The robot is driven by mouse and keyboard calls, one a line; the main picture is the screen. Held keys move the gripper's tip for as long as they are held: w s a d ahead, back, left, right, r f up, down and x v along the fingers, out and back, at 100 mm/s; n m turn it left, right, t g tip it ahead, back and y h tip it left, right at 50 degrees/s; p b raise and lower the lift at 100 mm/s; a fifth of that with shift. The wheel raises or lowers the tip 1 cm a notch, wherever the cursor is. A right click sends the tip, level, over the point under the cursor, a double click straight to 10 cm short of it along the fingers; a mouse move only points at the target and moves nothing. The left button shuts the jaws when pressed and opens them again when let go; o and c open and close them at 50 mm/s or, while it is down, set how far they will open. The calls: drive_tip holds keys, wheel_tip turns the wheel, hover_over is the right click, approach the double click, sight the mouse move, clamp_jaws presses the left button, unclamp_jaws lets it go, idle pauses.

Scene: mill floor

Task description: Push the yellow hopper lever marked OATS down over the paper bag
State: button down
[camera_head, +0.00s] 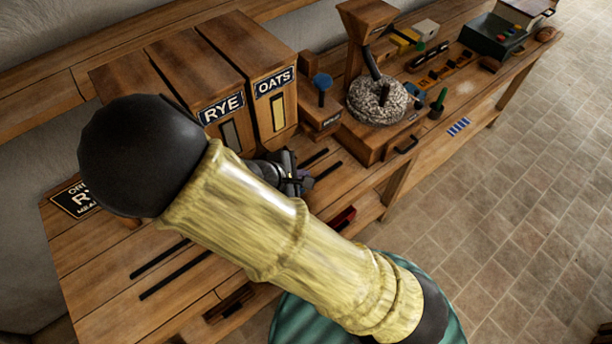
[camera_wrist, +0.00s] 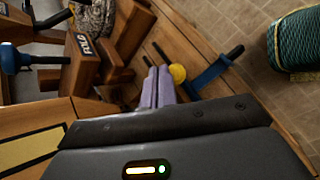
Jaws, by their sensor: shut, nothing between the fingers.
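The wooden hopper with the OATS label (camera_head: 274,82) stands at the back of the bench, with a yellow panel on its front. My gripper (camera_head: 306,182) is in front of and below it, partly hidden by my arm in the head view. In the wrist view its purple fingers (camera_wrist: 158,88) are shut together and empty. A round yellow knob (camera_wrist: 178,73), perhaps the lever's end, shows just right of the fingertips; I cannot tell whether they touch. The lever's shaft is not clearly visible. I cannot make out a paper bag in either view.
The RYE hopper (camera_head: 222,108) stands left of OATS. A blue-knobbed box (camera_head: 322,84) and a round millstone (camera_head: 378,102) are to the right. A blue bar with a black end (camera_wrist: 212,70) lies beyond the yellow knob.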

drive_tip(key=shift+f+b, duration=1.7)
drive_tip(key=shift+f, duration=0.05)
idle(1.8)
drive_tip(key=shift+r, duration=0.15)
idle(0.5)
drive_tip(key=shift+r+p, duration=2.45)
drive_tip(key=shift+r, duration=0.4)
wheel_tip(320, 180, up, 5)
drive_tip(key=p, duration=0.4)
